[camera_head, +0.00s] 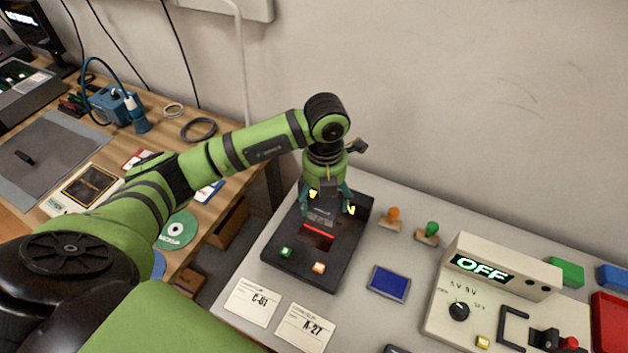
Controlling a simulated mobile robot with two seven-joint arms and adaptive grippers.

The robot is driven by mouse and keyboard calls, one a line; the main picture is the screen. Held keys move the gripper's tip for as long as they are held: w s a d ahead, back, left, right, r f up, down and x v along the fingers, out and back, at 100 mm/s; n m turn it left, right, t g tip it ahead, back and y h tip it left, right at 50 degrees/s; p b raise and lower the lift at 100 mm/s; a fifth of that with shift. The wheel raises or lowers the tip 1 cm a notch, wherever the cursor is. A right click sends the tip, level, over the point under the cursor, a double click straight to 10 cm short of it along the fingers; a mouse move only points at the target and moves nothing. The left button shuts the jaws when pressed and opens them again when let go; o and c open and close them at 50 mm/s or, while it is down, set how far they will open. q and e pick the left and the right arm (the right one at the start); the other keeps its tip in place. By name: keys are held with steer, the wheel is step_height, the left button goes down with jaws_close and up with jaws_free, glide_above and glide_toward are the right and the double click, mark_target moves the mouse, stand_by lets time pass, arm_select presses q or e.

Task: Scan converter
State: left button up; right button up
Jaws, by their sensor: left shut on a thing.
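My left gripper (327,208) points down over the black scanner box (273,254) on the light grey table. It is shut on a small grey converter (321,217) with a light label, held at or just above the far part of the box. I cannot tell whether the converter touches it. Just in front of the converter, a window in the box glows red (317,237). Yellow lights show near the gripper. My right gripper is not in view.
Two paper cards, C-81 (253,302) and A-27 (304,329), lie in front of the box. A blue pad (389,284) and orange (392,219) and green (428,232) stamps lie to its right. A power unit reading OFF (489,270) stands further right. A cluttered wooden bench is left.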

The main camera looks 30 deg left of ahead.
arm_select(q)
steer(key=n, duration=0.1)
steer(key=n+p, duration=0.1)
steer(key=n, duration=0.1)
steer(key=a+n, duration=0.1)
steer(key=n, duration=0.1)
steer(key=shift+s+r+p, duration=0.15)
steer(key=shift+s+p, duration=0.1)
steer(key=shift+p, duration=0.05)
steer(key=shift+s+a+n, duration=0.1)
steer(key=shift+a+n, duration=0.15)
steer(key=shift+n, duration=1.15)
step_height(320, 180, down, 8)
steer(key=b, duration=0.5)
steer(key=shift+a+r, duration=0.1)
steer(key=shift+a, duration=0.05)
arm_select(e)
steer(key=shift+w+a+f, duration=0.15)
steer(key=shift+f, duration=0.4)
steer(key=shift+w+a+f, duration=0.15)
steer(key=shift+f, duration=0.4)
arm_select(q)
steer(key=shift+r, duration=0.1)
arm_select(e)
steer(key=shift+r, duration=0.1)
